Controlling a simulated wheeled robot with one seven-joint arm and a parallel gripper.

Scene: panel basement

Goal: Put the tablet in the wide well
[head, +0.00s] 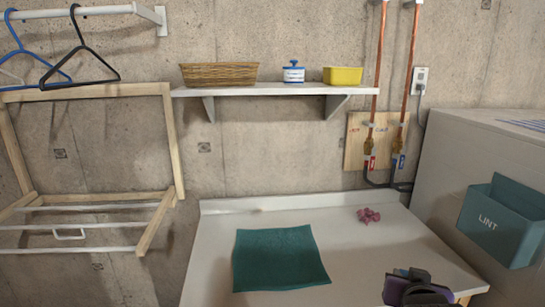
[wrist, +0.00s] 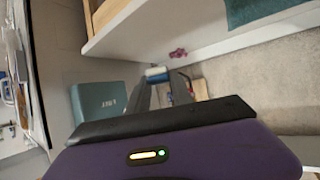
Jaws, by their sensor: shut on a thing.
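My gripper (wrist: 160,82) reaches away from the wrist camera with its two dark fingers close together. It is shut on a small white and blue block, the tablet (wrist: 157,74), at the fingertips. In the head view my gripper (head: 417,285) is low at the right, over the front right part of the white table; the tablet cannot be made out there. I cannot make out the wide well in either view. Small white and blue shapes (wrist: 18,92) at the left edge of the wrist view are too unclear to name.
The white table (head: 345,265) holds a green cloth (head: 280,258) and a pink clump (head: 369,215). A white machine (head: 450,165) with a teal LINT bin (head: 500,222) stands at right. A shelf (head: 275,90) holds a basket, a tub and a yellow box. A wooden drying rack (head: 155,220) hangs left.

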